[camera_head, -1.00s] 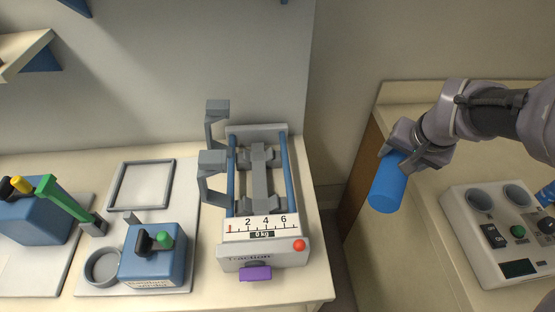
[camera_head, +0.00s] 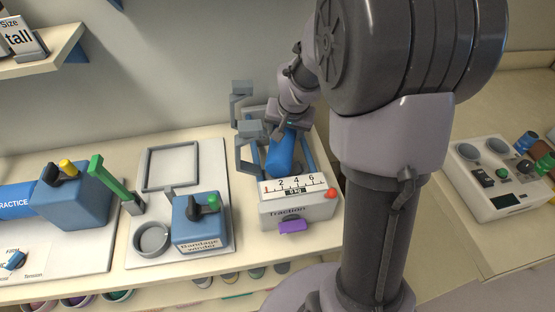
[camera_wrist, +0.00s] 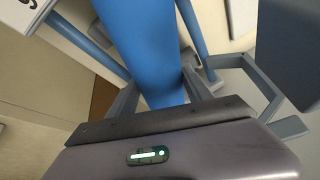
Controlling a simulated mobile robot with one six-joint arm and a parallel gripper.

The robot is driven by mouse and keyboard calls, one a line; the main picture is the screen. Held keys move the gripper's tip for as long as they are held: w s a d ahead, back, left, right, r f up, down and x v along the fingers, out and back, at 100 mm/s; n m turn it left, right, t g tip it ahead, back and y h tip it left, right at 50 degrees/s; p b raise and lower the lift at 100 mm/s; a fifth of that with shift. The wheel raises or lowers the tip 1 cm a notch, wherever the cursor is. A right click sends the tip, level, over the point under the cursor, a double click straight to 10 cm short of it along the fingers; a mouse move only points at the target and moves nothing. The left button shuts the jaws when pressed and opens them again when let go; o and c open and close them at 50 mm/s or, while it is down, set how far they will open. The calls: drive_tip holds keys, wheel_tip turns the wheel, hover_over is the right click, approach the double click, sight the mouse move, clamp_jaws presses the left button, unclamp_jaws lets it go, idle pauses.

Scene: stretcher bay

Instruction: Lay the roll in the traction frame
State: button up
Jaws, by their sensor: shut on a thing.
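The blue roll (camera_head: 281,152) is over the traction frame, lengthwise between its two blue side rails. The traction frame (camera_head: 297,209) stands on the bench, with a scale, a red knob and a purple tab at its front. My gripper (camera_head: 283,130) is shut on the far end of the roll. In the wrist view the roll (camera_wrist: 150,45) runs away from my gripper (camera_wrist: 158,105) between the blue rails. I cannot tell whether the roll touches the cradle under it.
Grey hooked brackets (camera_head: 249,130) rise at the frame's left side. The bandage winder (camera_head: 200,222) with a green-knobbed lever stands to the left on a white board. A control box (camera_head: 500,175) sits on the right counter. A shelf (camera_head: 45,55) hangs at upper left.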

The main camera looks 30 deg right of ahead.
drive_tip(key=o, duration=1.6)
drive_tip(key=shift+f, duration=0.1)
drive_tip(key=p+v, duration=0.6)
drive_tip(key=v, duration=1.2)
drive_tip(key=s+a+f+n+y+b, duration=0.1)
drive_tip(key=s+a+b, duration=0.1)
drive_tip(key=s+a, duration=0.3)
drive_tip(key=s+a+f+n+y+b, duration=0.1)
drive_tip(key=s+a+f+b, duration=0.1)
drive_tip(key=s+a, duration=0.4)
drive_tip(key=s+a+f+n+t+y+b, duration=0.1)
drive_tip(key=s+a+b, duration=0.2)
drive_tip(key=s+a, duration=0.2)
drive_tip(key=shift+s+a+f+b, duration=0.25)
drive_tip(key=shift+a+f+b, duration=0.05)
drive_tip(key=shift+a+b, duration=0.15)
